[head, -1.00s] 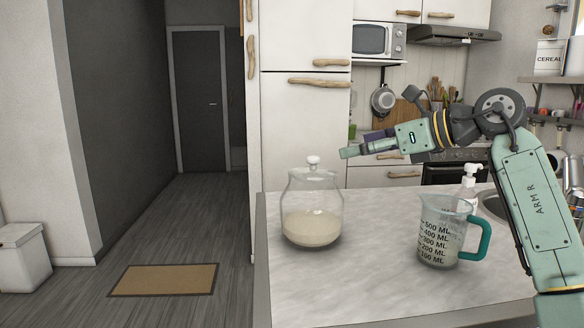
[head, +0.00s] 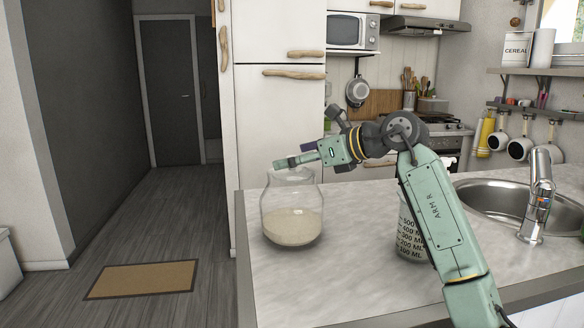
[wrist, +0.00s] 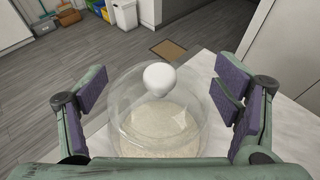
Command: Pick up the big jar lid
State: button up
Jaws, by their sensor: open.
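The big jar (head: 292,222) is clear glass, partly filled with a pale grainy content, and stands upright on the counter. Its clear lid with a round white knob, the big jar lid (wrist: 158,79), shows in the wrist view between my fingers, with the knob near the middle. In the head view my gripper (head: 292,162) is at the top of the jar and hides the knob. My gripper (wrist: 160,100) is open, with purple pads apart on either side of the lid. I cannot see either pad touching it.
A measuring cup (head: 408,235) stands on the counter (head: 350,275), partly hidden behind my arm. A sink (head: 510,200) with a tap (head: 540,195) is at the right. The counter's left edge is close to the jar.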

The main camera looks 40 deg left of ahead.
jog(key=shift+a+f, duration=0.2)
jog(key=shift+a, duration=0.35)
jog(key=shift+c, duration=0.5)
